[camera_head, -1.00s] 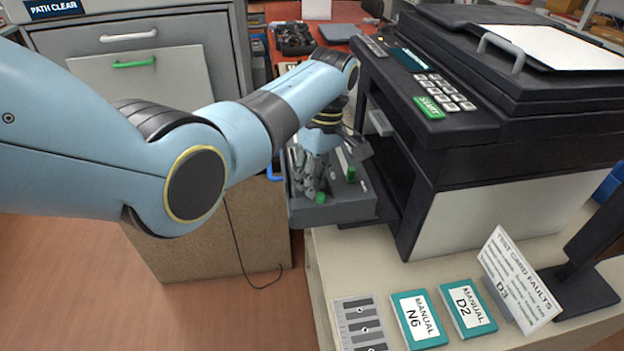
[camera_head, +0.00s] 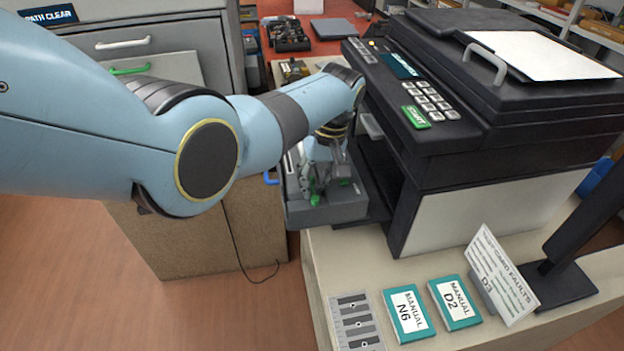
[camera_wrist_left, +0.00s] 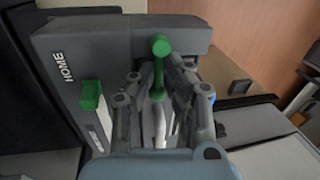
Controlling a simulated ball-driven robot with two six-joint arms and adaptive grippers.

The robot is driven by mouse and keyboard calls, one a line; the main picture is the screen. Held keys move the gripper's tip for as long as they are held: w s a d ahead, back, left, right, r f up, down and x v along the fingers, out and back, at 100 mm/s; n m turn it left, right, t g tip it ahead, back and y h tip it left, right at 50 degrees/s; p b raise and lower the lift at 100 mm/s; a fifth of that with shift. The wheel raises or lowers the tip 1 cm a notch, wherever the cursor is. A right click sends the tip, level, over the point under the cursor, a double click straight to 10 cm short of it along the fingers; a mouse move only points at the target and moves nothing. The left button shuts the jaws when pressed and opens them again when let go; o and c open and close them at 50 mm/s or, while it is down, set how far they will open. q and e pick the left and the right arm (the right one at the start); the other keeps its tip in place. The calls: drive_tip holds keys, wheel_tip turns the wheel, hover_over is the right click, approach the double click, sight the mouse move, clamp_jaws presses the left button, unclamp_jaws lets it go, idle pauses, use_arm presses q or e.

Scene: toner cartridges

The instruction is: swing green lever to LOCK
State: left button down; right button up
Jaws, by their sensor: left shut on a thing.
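The green lever (camera_wrist_left: 159,68) stands up between the fingers of my left gripper (camera_wrist_left: 158,100) in the left wrist view, its round knob showing beyond the fingertips. The gripper is shut on the lever. In the head view the left gripper (camera_head: 325,175) is over the grey drawer unit (camera_head: 325,214) in front of the printer, and the green lever knob (camera_head: 314,198) shows at its near side. A HOME label (camera_wrist_left: 62,66) and a green block (camera_wrist_left: 92,96) are on the grey unit, left of the lever. No LOCK mark is readable. My right gripper is out of view.
The black and white printer (camera_head: 480,150) stands close to the right of the gripper. Two manuals (camera_head: 408,312) and a fault card (camera_head: 495,270) are on the pale bench in front. A blue handle (camera_head: 271,178) sticks out left of the grey unit. A cabinet (camera_head: 140,45) stands behind my arm.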

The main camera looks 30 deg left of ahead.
sight(325, 189)
use_arm(q)
drive_tip(key=shift+w+r, duration=0.15)
drive_tip(key=shift+w, duration=0.05)
idle(0.3)
drive_tip(key=c, duration=1.6)
unclamp_jaws()
drive_tip(key=shift+o, duration=0.2)
wheel_tip(325, 189, up, 12)
drive_tip(key=w+d, duration=0.1)
drive_tip(key=d, duration=0.1)
drive_tip(key=shift+w, duration=0.2)
drive_tip(key=shift+f, duration=0.25)
